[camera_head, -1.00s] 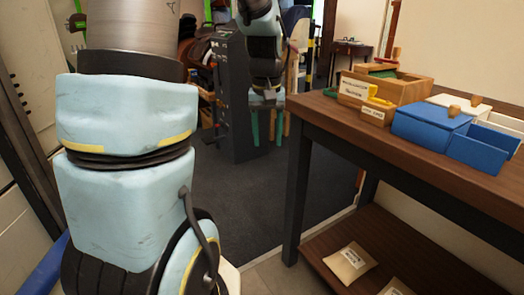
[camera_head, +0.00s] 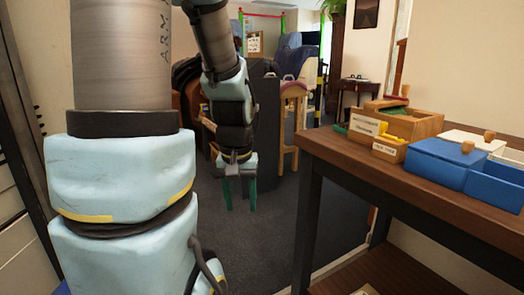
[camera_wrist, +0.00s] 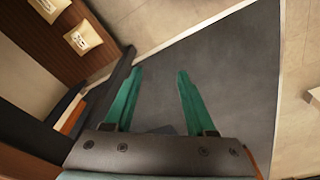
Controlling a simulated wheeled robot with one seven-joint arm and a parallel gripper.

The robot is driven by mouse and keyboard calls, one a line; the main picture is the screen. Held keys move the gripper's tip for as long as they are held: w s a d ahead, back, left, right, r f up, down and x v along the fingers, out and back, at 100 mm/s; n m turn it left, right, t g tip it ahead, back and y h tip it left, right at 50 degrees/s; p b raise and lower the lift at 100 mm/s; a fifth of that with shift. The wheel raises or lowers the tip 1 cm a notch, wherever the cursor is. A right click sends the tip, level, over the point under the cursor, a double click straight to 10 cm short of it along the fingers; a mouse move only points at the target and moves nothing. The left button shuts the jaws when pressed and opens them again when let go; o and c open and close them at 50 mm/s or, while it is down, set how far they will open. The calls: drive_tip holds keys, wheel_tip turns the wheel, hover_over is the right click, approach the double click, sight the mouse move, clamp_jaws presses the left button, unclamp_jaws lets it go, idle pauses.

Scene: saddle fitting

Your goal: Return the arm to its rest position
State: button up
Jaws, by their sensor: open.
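My gripper (camera_head: 240,192) hangs from my arm near the middle of the head view, pointing down over the dark grey floor. Its two green fingers are apart with nothing between them. In the wrist view my gripper (camera_wrist: 156,90) shows the same spread fingers above bare dark carpet (camera_wrist: 225,75). My upper arm's pale blue and grey links fill the left of the head view.
A dark wooden table (camera_head: 345,155) stands at the right with a wooden box (camera_head: 415,122), a blue box (camera_head: 440,160) and a blue open tray (camera_head: 495,185). A dark grey cabinet (camera_head: 264,130) stands behind my gripper. Packets (camera_wrist: 82,38) lie on the lower shelf.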

wheel_tip(320, 180, up, 15)
drive_tip(key=s+a+p, duration=0.2)
drive_tip(key=p, duration=1.4)
drive_tip(key=shift+s+r, duration=0.2)
drive_tip(key=shift+s, duration=0.05)
